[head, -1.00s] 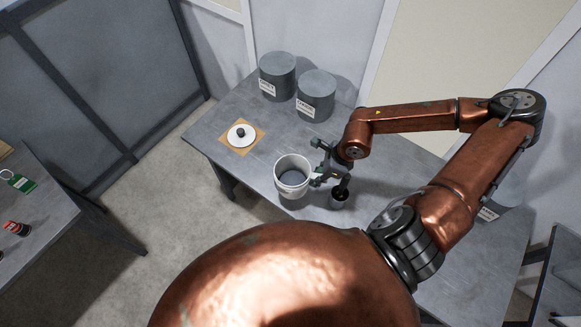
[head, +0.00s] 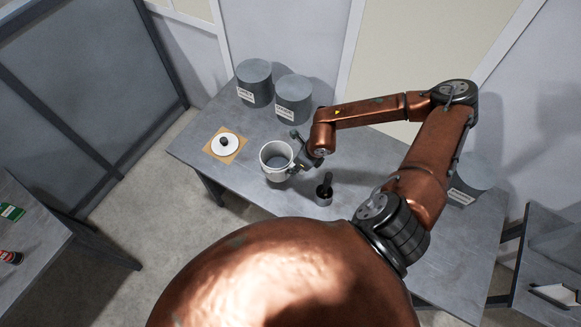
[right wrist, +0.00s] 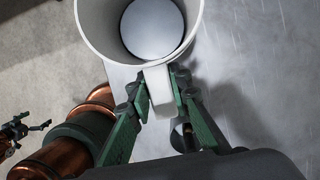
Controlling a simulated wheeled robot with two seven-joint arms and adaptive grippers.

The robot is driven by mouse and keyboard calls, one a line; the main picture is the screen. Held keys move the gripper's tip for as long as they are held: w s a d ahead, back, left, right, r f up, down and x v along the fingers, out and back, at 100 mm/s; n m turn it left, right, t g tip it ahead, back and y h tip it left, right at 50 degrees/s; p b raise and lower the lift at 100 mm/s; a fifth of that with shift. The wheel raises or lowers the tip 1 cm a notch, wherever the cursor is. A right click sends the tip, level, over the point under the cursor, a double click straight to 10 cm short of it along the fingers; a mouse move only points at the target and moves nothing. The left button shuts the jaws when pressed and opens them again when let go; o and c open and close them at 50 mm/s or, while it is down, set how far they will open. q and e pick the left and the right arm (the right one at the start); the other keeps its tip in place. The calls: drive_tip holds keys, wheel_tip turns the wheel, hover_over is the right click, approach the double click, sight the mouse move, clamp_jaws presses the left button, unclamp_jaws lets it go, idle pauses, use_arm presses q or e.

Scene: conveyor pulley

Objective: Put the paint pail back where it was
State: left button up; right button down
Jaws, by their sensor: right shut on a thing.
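The paint pail (head: 277,163) is white, upright and open at the top, with grey inside, near the table's front edge in the head view. In the right wrist view the pail (right wrist: 88,25) fills the top of the picture. My right gripper (right wrist: 160,98) is shut on its pale handle. Whether the pail's base touches the table is hard to tell. A round white lid (head: 225,142) with a dark knob lies on a tan square mat (head: 241,153) to the pail's left. A dark jointed part at the right wrist view's left edge looks like my left gripper (right wrist: 20,130); its jaws are unclear.
Two labelled grey cans (head: 254,83) and (head: 293,100) stand at the back of the table. Another grey can (head: 468,190) is at the right. Bare tabletop (head: 215,115) lies behind the lid.

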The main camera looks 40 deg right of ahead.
drive_tip(key=w+f, duration=0.1)
drive_tip(key=f, duration=0.1)
drive_tip(key=w+f+p, duration=0.1)
drive_tip(key=f, duration=0.2)
drive_tip(key=w+d+f+p, duration=0.1)
drive_tip(key=w+f, duration=0.1)
drive_tip(key=shift+f, duration=0.65)
drive_tip(key=c, duration=1.8)
unclamp_jaws()
drive_tip(key=shift+s, duration=0.1)
drive_tip(key=shift+o, duration=0.2)
drive_tip(key=shift+r, duration=0.1)
drive_tip(key=b+v, duration=0.2)
drive_tip(key=v, duration=1)
drive_tip(key=shift+d, duration=0.1)
